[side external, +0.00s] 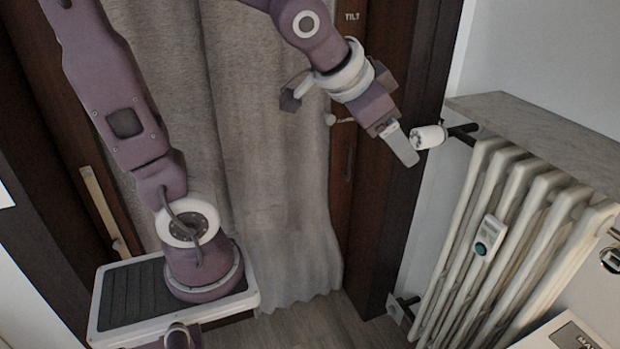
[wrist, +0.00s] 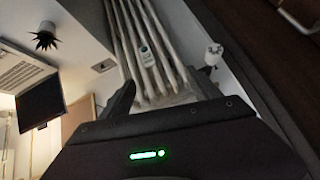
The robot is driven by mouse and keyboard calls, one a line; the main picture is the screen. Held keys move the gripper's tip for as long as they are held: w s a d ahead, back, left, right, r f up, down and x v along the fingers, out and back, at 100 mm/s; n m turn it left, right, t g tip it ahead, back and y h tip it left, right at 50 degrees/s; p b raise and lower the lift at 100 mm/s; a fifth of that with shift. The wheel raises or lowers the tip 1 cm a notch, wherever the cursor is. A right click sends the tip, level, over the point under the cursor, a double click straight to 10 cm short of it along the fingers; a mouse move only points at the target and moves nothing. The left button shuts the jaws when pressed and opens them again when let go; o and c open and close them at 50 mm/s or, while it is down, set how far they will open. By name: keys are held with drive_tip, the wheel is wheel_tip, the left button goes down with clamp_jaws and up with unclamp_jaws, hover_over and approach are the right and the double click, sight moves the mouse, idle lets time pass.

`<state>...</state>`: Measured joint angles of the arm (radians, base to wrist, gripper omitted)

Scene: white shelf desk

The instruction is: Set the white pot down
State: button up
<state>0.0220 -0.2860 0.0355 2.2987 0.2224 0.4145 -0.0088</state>
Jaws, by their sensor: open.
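My gripper (side external: 402,146) is up in the air near the radiator's upper left end in the side external view. In the wrist view my gripper (wrist: 164,88) has its two dark fingers wide apart, with nothing held between them. No white pot can be made out for certain. A dark spiky plant (wrist: 45,38) shows at the upper left of the wrist view, well away from the fingers. A small pale part touches it, but I cannot tell whether that is a pot.
A white radiator (side external: 520,230) with a stone shelf (side external: 555,135) above it stands at the right. Its white valve knob (side external: 428,137) is close beside my fingers. A grey curtain (side external: 265,150) hangs behind. A dark monitor (wrist: 40,101) shows at the wrist view's left.

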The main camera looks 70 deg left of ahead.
drive_tip(key=s+d+f+n+g+h, duration=0.1)
drive_tip(key=s+d+f+g, duration=0.1)
drive_tip(key=s, duration=1.5)
drive_tip(key=shift+d+f+n+g, duration=0.3)
drive_tip(key=shift+d+f+g, duration=0.05)
drive_tip(key=shift+g, duration=0.05)
drive_tip(key=shift+w, duration=0.1)
